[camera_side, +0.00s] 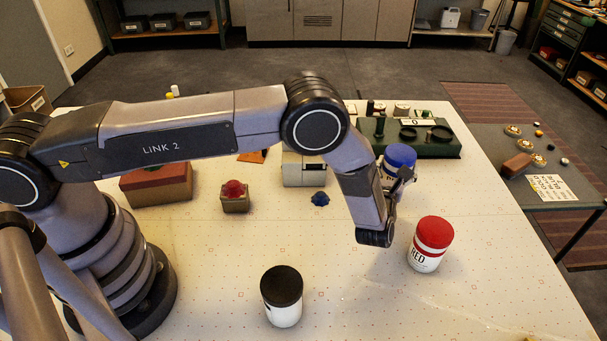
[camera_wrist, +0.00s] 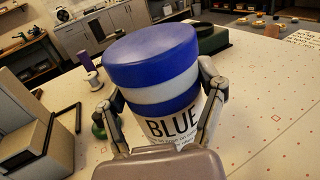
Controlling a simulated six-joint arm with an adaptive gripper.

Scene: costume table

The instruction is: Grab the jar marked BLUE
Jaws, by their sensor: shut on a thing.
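The jar marked BLUE (camera_wrist: 163,90) has a blue lid, a white body with a blue band and a black label. It stands between the fingers of my gripper (camera_wrist: 160,112), which is shut on it, one finger on each side. In the side view the blue-lidded jar (camera_side: 399,160) is partly hidden behind my gripper (camera_side: 402,180). Whether its base touches the table cannot be told. A jar marked RED (camera_side: 430,245) with a red lid stands to the right and nearer the side camera. A jar with a black lid (camera_side: 282,296) stands at the front; its label is hidden.
The white table (camera_side: 500,290) is clear at the front right. Behind the blue jar is a dark green tray-like block (camera_side: 440,147) with round parts. A beige box (camera_side: 303,170), a blue knob (camera_side: 320,199) and a red button box (camera_side: 235,197) stand to the left.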

